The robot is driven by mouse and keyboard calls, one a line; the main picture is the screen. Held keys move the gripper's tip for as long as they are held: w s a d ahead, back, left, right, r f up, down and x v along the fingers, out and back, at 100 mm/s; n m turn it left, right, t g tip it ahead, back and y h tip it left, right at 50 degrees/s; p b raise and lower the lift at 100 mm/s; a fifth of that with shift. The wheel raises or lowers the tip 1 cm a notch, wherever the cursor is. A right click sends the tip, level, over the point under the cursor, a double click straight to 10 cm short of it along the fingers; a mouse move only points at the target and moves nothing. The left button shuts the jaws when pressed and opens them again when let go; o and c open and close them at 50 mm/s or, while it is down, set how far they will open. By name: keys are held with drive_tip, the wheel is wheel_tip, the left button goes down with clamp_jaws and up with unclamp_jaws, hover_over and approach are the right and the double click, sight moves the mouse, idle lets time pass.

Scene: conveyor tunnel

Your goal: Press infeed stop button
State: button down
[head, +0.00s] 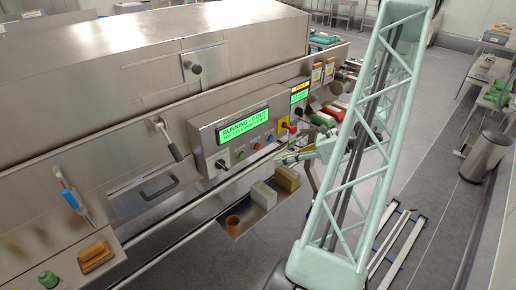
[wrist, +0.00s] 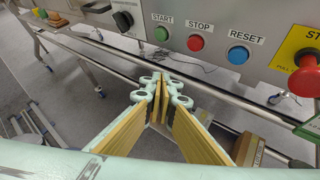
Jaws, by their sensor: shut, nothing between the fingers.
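The control panel (head: 226,146) on the steel tunnel has a green lit display (head: 243,124) reading "RUNNING". In the wrist view a red button (wrist: 196,43) labelled STOP sits between a green START button (wrist: 162,29) and a blue RESET button (wrist: 237,55). A large red mushroom button (wrist: 307,75) on a yellow plate is to the right, its label cut off. No label naming the infeed is readable. My gripper (wrist: 163,82) is shut and empty, in front of and below the button row, apart from it. It also shows in the head view (head: 282,159).
A rail (wrist: 100,42) runs below the panel. A lever handle (head: 167,141) sticks out to the left.

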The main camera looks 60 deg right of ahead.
drive_tip(key=w+d, duration=0.2)
drive_tip(key=w, duration=0.6)
idle(0.4)
drive_tip(key=shift+w+d, duration=0.15)
drive_tip(key=shift+w, duration=0.8)
idle(2.9)
drive_tip(key=shift+s, duration=0.2)
idle(0.3)
drive_tip(key=shift+s+a, duration=0.2)
drive_tip(key=shift+s, duration=0.5)
drive_tip(key=shift+s, duration=0.1)
drive_tip(key=shift+s+a, duration=0.2)
drive_tip(key=shift+s, duration=0.6)
drive_tip(key=shift+s+a, duration=0.2)
drive_tip(key=shift+s, duration=0.55)
drive_tip(key=shift+s+a, duration=0.2)
drive_tip(key=shift+s, duration=0.6)
